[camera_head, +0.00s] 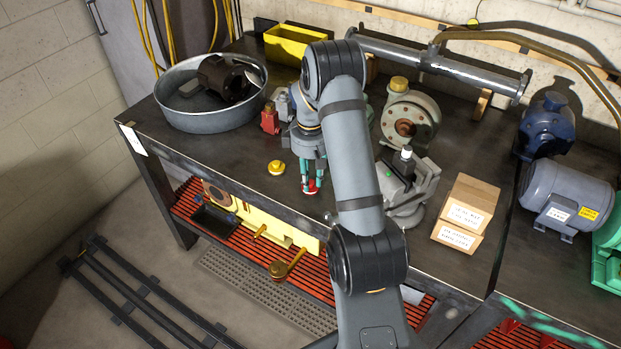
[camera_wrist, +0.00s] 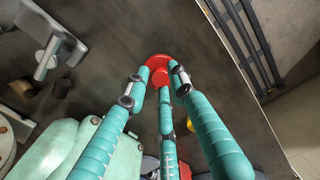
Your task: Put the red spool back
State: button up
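The red spool (camera_head: 311,188) is at the fingertips of my gripper (camera_head: 311,178), over the front part of the dark workbench. In the wrist view, the red spool (camera_wrist: 159,62) shows its round flange, and the three teal fingers of my gripper (camera_wrist: 160,82) close in around its narrower middle and appear to touch it. I cannot tell whether the spool rests on the bench or hangs just above it. Part of it is hidden by the fingers.
A yellow spool (camera_head: 277,168) lies left of my gripper. A round metal tub (camera_head: 213,118) holds a dark motor at the left. A grey vise (camera_head: 408,185) and cardboard boxes (camera_head: 466,213) stand to the right. The bench's front edge (camera_head: 235,200) is close by.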

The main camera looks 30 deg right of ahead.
aim_at(310, 182)
jog(key=shift+o, duration=1.3)
jog(key=shift+r, duration=0.3)
notch_tip(310, 182, up, 12)
jog(key=b, duration=0.1)
jog(key=shift+f, duration=0.15)
jog(key=shift+f, duration=0.1)
